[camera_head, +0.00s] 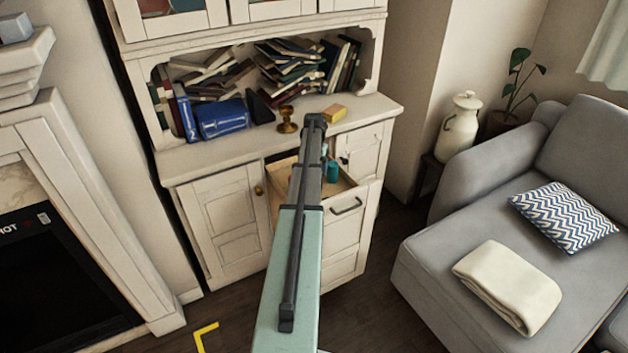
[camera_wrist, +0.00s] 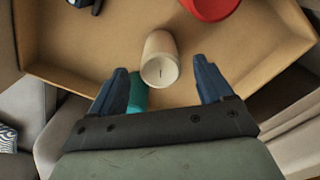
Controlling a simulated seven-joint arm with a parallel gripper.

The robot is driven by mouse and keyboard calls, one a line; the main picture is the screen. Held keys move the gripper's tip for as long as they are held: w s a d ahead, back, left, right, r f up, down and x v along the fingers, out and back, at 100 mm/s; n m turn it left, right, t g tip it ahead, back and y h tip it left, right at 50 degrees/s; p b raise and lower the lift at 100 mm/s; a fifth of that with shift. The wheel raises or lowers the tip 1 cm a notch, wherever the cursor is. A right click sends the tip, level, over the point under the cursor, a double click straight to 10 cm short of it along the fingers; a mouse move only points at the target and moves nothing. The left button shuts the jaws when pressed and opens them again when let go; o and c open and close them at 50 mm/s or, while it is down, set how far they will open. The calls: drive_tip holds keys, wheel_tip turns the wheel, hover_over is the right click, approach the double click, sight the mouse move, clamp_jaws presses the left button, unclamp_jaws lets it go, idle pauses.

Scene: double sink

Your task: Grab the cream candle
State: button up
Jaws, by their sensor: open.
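The cream candle (camera_wrist: 161,60) stands in an open wooden drawer in the wrist view, with its pale round top and wick facing me. My gripper (camera_wrist: 165,80) is open over the drawer, its two dark fingers spread to the left and right of the candle's near side. The fingers do not visibly touch the candle.
The drawer (camera_head: 345,206) juts out from a white cabinet. A teal object (camera_wrist: 137,93) lies beside the left finger. A red round object (camera_wrist: 210,8) and a dark object (camera_wrist: 86,4) are farther inside. Drawer walls surround them. A brass goblet (camera_head: 287,120) stands on the counter.

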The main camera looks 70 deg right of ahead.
drive_tip(key=shift+f, duration=2.55)
drive_tip(key=shift+c, duration=0.5)
drive_tip(key=c, duration=1.1)
